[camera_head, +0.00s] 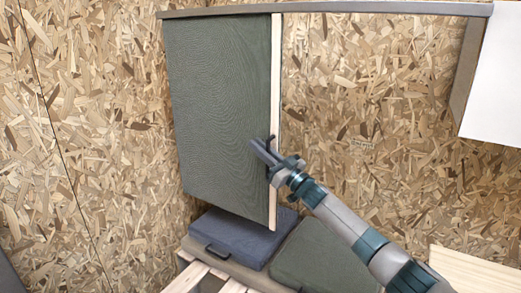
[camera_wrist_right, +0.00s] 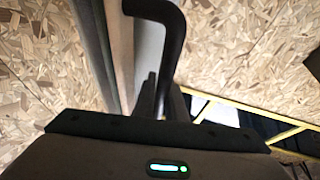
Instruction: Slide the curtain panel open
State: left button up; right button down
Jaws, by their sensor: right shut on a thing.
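The dark green curtain panel (camera_head: 220,100) hangs from a grey rail (camera_head: 350,8) at its left part, with open space to its right. A pale wooden strip (camera_head: 275,80) runs down its right edge. My right gripper (camera_head: 266,156) is at the lower part of this strip, shut on a black bent handle (camera_head: 271,140). In the right wrist view the handle (camera_wrist_right: 170,45) curves down between the fingers (camera_wrist_right: 160,100), and the panel's edge (camera_wrist_right: 117,45) stands beside it. The handle's lower part is hidden. My left gripper is out of view.
Below the panel lie a blue case (camera_head: 235,238) and a green case (camera_head: 325,255), with pale slats (camera_head: 195,275) under them at the left. A chipboard wall (camera_head: 370,90) is behind. A white board (camera_head: 497,85) is at the upper right and a pale board (camera_head: 470,268) at the lower right.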

jog(key=shift+a+r, duration=0.1)
